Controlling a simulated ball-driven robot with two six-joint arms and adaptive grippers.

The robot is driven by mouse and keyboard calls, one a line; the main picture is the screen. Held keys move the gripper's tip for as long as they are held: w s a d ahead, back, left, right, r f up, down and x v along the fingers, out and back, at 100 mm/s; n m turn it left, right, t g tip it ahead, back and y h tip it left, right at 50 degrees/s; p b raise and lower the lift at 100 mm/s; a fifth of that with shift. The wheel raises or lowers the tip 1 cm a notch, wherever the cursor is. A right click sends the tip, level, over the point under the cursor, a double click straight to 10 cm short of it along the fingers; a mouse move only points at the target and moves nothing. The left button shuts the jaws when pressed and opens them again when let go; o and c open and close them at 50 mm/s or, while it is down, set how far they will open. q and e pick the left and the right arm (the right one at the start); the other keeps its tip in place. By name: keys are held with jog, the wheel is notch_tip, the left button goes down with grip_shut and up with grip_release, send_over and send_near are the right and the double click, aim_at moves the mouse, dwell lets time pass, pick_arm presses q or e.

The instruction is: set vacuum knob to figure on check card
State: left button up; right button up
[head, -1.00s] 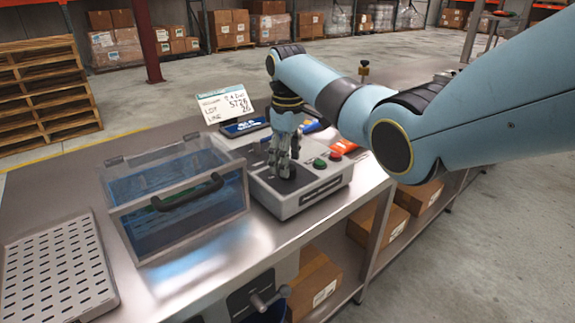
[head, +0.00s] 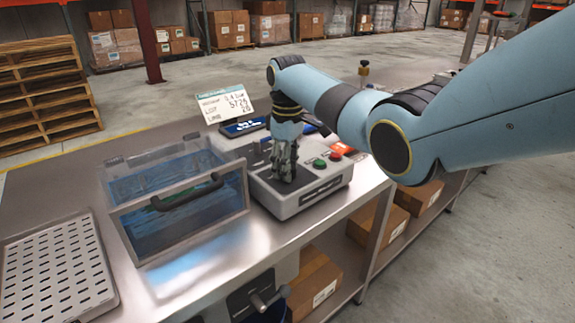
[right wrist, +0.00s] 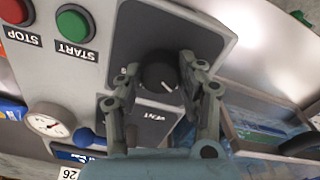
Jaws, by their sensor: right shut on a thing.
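The vacuum knob (right wrist: 157,72) is a round black knob on a dark plate of the grey control box (head: 314,201). Its white mark points down and right in the right wrist view. My right gripper (right wrist: 160,68) is shut on the knob, one finger on each side. In the head view my right gripper (head: 284,170) reaches straight down to the box and hides the knob. The check card (head: 222,104) stands tilted behind the box; its top line looks like 0.4 bar, but the print is small. My left gripper is not in view.
Beside the knob are a green start button (right wrist: 75,24), a red stop button (right wrist: 14,10) and a pressure gauge (right wrist: 48,123). A clear-lidded chamber (head: 180,195) stands left of the box. A perforated tray (head: 55,270) lies at the bench's left.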

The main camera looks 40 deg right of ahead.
jog(key=m+p, duration=0.2)
jog(key=m, duration=0.1)
jog(key=shift+r+p, duration=0.2)
jog(key=shift+p, duration=0.15)
jog(key=m+p, duration=0.2)
jog(key=m, duration=0.2)
jog(key=m+p, duration=0.1)
jog(key=m, duration=0.3)
jog(key=shift+f, duration=0.1)
jog(key=m+p, duration=0.1)
jog(key=m, duration=0.3)
jog(key=shift+m, duration=0.3)
jog(key=o, duration=1.1)
jog(key=shift+o, duration=0.2)
